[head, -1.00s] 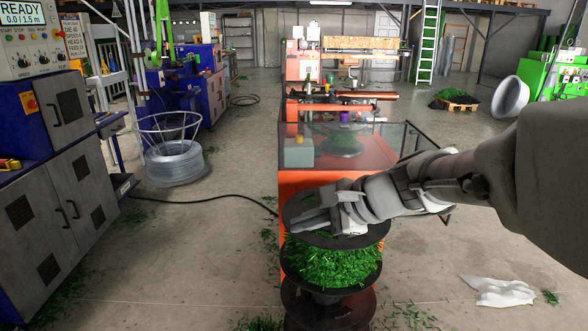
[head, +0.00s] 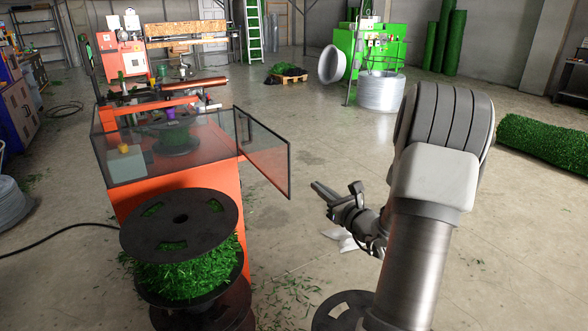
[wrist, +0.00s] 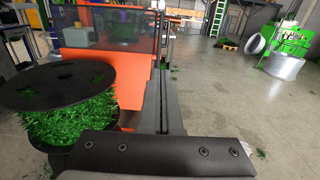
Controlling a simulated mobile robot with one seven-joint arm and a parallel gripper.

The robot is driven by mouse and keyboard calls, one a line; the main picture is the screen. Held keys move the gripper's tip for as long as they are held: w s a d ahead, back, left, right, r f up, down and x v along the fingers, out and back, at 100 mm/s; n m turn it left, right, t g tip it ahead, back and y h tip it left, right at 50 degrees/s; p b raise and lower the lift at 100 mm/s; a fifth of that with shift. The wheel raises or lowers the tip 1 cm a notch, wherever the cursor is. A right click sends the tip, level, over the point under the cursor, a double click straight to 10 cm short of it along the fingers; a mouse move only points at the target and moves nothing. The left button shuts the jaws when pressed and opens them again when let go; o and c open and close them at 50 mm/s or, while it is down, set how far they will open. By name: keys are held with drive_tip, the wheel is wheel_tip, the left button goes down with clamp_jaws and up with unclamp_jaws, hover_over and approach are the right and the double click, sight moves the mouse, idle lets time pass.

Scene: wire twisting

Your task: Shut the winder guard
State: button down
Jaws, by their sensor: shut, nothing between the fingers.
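The orange winder (head: 175,215) stands left of centre in the head view, with dark see-through panels around its top. Its guard door (head: 268,160) is a see-through panel with an orange tint and dark frame. It stands swung open, jutting out from the winder's right side toward me. My gripper (head: 316,187) is just right of and below the door's free edge in the head view, pointing left and away; I cannot tell whether they touch. In the wrist view my gripper's fingers (wrist: 165,90) are together and empty, beside the winder's orange body (wrist: 105,72).
A black spool of green strands (head: 185,262) stands in front of the winder, and left of my gripper in the wrist view (wrist: 60,100). Another black disc (head: 343,312) is below my arm. Open floor lies to the right. A black cable runs at left.

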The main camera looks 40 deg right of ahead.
sight(289, 164)
drive_tip(key=w, duration=0.4)
drive_tip(key=w+b, duration=0.1)
drive_tip(key=w, duration=0.7)
drive_tip(key=shift+w+d+b, duration=0.2)
drive_tip(key=shift+d+b, duration=0.05)
drive_tip(key=shift+b, duration=0.15)
drive_tip(key=shift+w+d, duration=0.1)
drive_tip(key=shift+w, duration=0.05)
